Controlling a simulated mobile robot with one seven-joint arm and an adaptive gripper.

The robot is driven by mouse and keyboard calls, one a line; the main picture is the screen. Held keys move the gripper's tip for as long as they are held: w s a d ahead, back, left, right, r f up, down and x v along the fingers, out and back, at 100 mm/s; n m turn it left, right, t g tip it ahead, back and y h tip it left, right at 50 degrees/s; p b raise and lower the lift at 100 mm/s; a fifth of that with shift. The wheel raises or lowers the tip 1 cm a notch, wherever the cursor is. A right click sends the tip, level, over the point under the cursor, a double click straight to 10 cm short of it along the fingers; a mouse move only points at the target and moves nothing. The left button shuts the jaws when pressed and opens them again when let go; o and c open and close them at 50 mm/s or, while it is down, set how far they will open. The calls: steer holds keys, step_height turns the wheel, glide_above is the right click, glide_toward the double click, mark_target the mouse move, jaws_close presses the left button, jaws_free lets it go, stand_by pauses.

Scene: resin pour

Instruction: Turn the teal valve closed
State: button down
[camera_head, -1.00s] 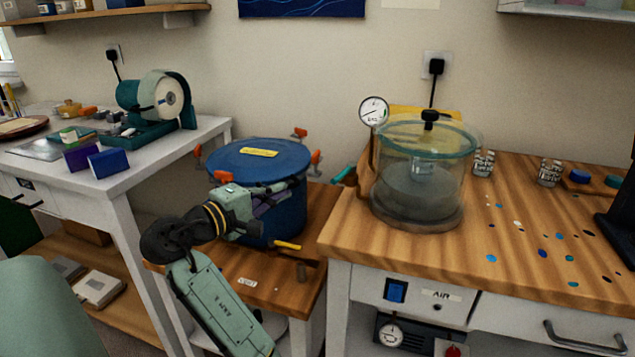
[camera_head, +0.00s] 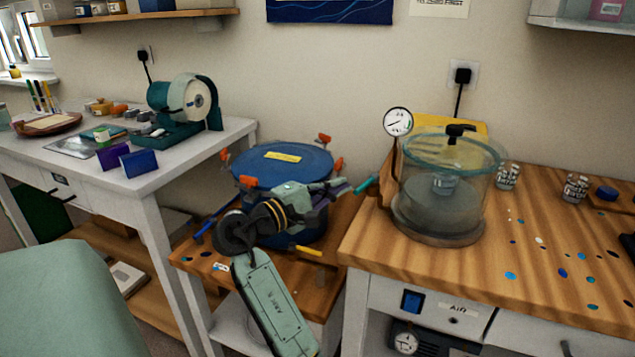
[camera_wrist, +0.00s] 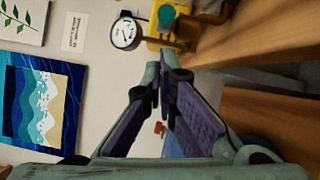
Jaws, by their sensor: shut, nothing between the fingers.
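The teal valve (camera_head: 367,184) shows as a small teal handle at the left side of the clear vacuum chamber (camera_head: 440,195), by a brown pipe below the gauge. In the wrist view a round teal part, apparently the valve (camera_wrist: 166,15), is near the top, beyond and above my fingertips. My gripper (camera_head: 346,187) is shut and empty, in front of the blue pot. Its fingertips point right at the valve and look close to it in the head view. Whether they touch cannot be told there; in the wrist view the fingertips (camera_wrist: 158,76) appear apart from it.
A blue pot (camera_head: 283,160) with orange clamps stands on a low wooden table behind my arm. The wooden bench edge (camera_head: 345,258) is right of my gripper. A round gauge (camera_head: 398,121) rises above the valve. A grinder (camera_head: 185,102) stands on the left table.

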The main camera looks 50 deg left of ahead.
mark_target(366, 185)
steer(key=shift+w+d+r, duration=0.1)
steer(key=shift+w+d, duration=0.05)
steer(key=shift+d, duration=0.5)
steer(key=shift+y, duration=0.3)
steer(key=shift+s+d+n+y+p, duration=0.25)
steer(key=shift+d+n+y+p, duration=0.55)
steer(key=shift+d, duration=0.35)
steer(key=shift+a, duration=0.15)
